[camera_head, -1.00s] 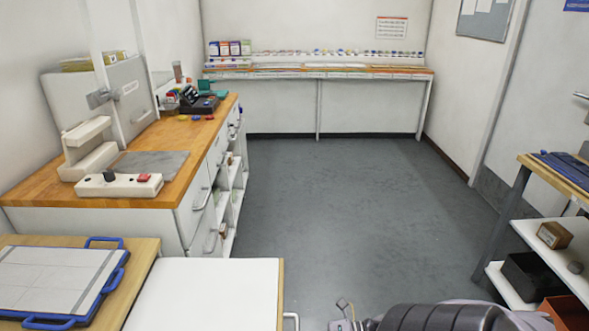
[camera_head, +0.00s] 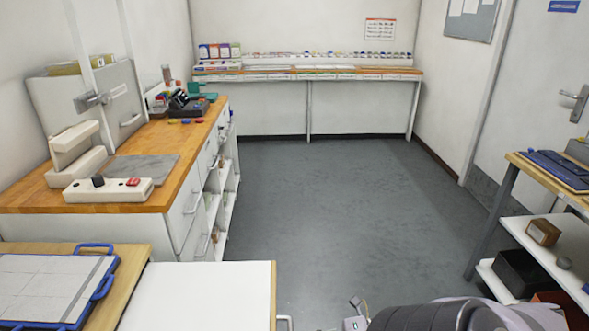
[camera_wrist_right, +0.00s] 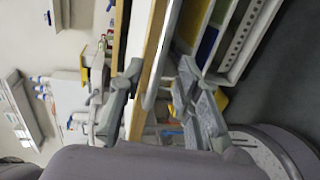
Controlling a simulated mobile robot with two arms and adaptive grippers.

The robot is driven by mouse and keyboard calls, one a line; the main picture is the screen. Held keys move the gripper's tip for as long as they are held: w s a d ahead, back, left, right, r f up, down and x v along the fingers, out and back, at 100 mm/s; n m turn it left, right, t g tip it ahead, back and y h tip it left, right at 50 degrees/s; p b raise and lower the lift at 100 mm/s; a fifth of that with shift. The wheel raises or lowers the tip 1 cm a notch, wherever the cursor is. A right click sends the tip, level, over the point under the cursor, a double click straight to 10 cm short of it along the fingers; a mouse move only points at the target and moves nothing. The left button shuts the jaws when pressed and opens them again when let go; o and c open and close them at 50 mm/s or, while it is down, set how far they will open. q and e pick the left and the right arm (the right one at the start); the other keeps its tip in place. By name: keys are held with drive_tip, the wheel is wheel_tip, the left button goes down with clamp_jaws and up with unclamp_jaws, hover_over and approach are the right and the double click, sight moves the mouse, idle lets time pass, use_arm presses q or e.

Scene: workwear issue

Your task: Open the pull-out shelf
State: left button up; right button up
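A white flat panel (camera_head: 200,297) with a wooden right edge lies at the bottom of the head view; it looks like the pull-out shelf's unit. A pale handle (camera_head: 285,322) sticks out at its right side, partly cut off by the frame. My right gripper (camera_head: 355,316) is low in the head view, right of the handle with a gap between. In the right wrist view, the right gripper's fingers (camera_wrist_right: 158,98) are spread apart. A pale bar (camera_wrist_right: 164,50) and a wooden edge (camera_wrist_right: 131,45) show between and beyond them; contact cannot be told. My left gripper is out of view.
A blue-handled tray (camera_head: 50,285) lies on a wooden top at left. A wood-topped drawer cabinet (camera_head: 185,215) stands beyond. A shelving rack (camera_head: 505,190) with boxes is at right. The grey floor (camera_head: 330,210) between them is clear.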

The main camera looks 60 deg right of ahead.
drive_tip(key=v, duration=0.6)
drive_tip(key=shift+s+d, duration=0.25)
drive_tip(key=shift+s, duration=0.1)
